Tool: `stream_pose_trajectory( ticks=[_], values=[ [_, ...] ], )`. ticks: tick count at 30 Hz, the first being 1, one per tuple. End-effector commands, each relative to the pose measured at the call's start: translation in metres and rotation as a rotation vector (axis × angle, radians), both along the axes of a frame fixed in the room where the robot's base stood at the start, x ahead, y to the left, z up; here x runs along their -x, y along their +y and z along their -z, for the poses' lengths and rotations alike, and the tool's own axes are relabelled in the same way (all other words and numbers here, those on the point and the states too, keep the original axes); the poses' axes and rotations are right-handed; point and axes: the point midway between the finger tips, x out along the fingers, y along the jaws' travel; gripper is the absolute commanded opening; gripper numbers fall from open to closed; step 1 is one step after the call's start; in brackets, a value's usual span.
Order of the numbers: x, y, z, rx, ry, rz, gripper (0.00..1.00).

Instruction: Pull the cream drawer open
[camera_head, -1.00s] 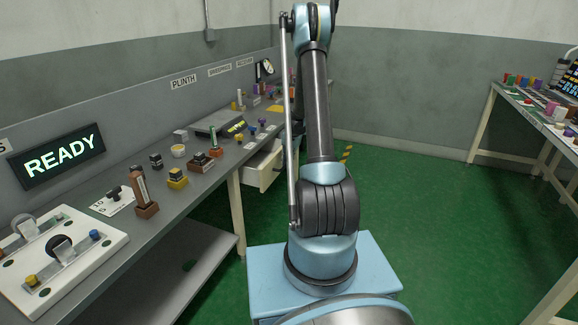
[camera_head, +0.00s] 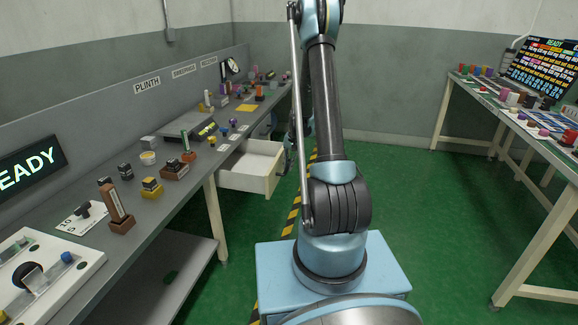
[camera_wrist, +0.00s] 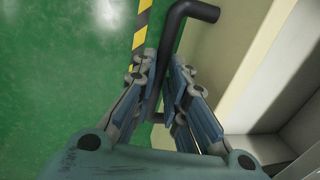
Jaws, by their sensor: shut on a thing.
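The cream drawer (camera_head: 249,181) stands pulled out from under the left workbench in the head view, and its empty inside shows. In the wrist view its cream front (camera_wrist: 222,60) is at the right. A dark bar handle (camera_wrist: 172,45) sticks out from that front. My gripper (camera_wrist: 163,85) is shut on the handle, with a finger on each side of it. In the head view the gripper is mostly hidden behind my arm, close to the drawer's front.
The left workbench (camera_head: 150,215) carries stamps, small blocks and a grey scale-like plate. A second table (camera_head: 520,130) with coloured pieces and a screen stands at the right. Green floor (camera_head: 420,210) lies clear between them, with a yellow-black stripe (camera_head: 292,215) beside the drawer.

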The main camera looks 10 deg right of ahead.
Motion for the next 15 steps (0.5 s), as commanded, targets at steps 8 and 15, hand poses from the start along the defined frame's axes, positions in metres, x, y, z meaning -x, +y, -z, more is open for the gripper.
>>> stream_pose_trajectory(
  ticks=[8, 15],
  values=[
    [-0.0054, 0.0014, 0.0001, 0.003, -0.008, 0.001, 0.18],
    [-0.0034, 0.0037, 0.0000, 0.002, -0.006, -0.002, 0.33]
  ],
)
